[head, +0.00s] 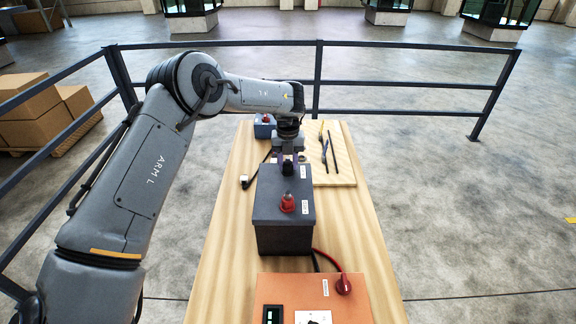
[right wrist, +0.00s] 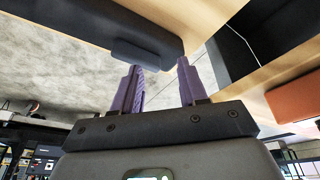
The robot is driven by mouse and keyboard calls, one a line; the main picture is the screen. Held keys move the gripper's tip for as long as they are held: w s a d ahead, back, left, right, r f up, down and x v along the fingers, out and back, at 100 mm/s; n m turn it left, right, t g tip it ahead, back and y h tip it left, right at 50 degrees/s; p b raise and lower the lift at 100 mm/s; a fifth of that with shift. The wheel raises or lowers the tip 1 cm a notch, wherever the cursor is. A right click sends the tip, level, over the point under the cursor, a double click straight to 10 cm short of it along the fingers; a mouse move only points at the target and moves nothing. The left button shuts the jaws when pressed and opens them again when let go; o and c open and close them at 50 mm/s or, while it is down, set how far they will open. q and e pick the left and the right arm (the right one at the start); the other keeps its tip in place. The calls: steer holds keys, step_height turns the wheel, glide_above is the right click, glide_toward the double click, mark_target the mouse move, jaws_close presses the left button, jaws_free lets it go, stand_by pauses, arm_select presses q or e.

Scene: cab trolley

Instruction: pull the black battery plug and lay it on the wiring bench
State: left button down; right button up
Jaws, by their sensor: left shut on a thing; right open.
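The dark grey battery box (head: 284,230) stands in the middle of the wooden bench top (head: 225,262). The black plug (head: 288,169) is at the far part of its lid. My left gripper (head: 288,161) comes down from above with its purple fingers shut on the black plug. I cannot tell whether the plug is still seated. A red plug (head: 287,203) stands upright on the near part of the lid. My right gripper (right wrist: 160,66) shows only in the right wrist view; its purple fingers are apart with nothing between them.
An orange box (head: 300,289) with a red knob (head: 343,284) is at the near end; red and black cables run beside it. A pale board (head: 343,173) with tools lies at far right. A small blue box (head: 264,130) is behind. Dark railings (head: 400,43) stand beyond.

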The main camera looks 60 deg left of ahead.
mark_target(288, 158)
arm_select(q)
steer(key=shift+r, duration=0.25)
steer(key=shift+r+p, duration=0.9)
steer(key=shift+r, duration=0.4)
steer(key=shift+r+p, duration=0.95)
steer(key=shift+r, duration=0.5)
